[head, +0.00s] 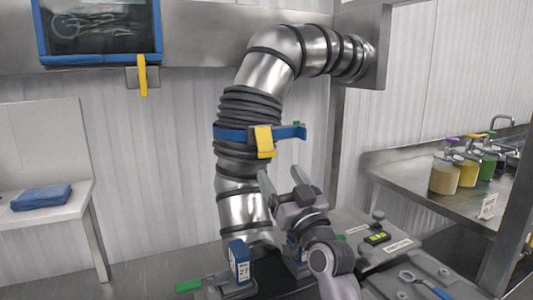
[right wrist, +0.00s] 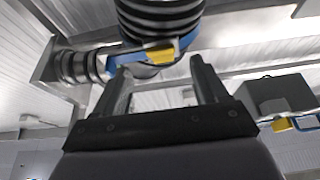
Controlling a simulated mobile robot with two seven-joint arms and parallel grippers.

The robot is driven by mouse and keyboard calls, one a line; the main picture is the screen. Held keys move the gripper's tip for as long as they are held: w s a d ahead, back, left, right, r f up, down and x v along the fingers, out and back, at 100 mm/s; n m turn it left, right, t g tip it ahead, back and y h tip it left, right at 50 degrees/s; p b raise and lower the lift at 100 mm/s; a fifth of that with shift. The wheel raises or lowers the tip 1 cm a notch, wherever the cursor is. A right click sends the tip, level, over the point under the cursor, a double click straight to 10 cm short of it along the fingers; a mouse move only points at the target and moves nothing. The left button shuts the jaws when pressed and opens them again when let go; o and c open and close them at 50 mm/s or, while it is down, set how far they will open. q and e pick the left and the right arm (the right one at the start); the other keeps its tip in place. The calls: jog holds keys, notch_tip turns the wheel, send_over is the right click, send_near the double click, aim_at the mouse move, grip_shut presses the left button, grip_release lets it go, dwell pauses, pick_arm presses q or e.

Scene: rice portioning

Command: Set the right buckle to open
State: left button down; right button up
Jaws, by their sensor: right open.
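A blue strap (head: 230,134) wraps around the ribbed part of a steel duct. A yellow buckle piece (head: 264,141) hangs on its front, and a blue arm with a green tip (head: 299,124) sticks out to the right. In the right wrist view the yellow buckle piece (right wrist: 161,53) and blue strap (right wrist: 187,42) lie ahead, between the fingertips in the picture. My right gripper (head: 282,180) is open and empty, below and slightly right of the buckle in the head view, apart from it. Its two fingers also show in the right wrist view (right wrist: 160,75). My left gripper is out of view.
Another yellow latch (head: 142,75) hangs under a blue-framed panel (head: 100,57). Below stand a blue block marked 27 (head: 240,262), a green handle (head: 188,286) and a metal counter with a wrench (head: 425,284). Pump jars (head: 445,174) stand right. A folded blue cloth (head: 41,197) lies left.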

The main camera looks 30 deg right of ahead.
aim_at(268, 157)
jog(key=p+x, duration=0.1)
jog(key=x, duration=0.7)
jog(key=shift+w+f, duration=0.1)
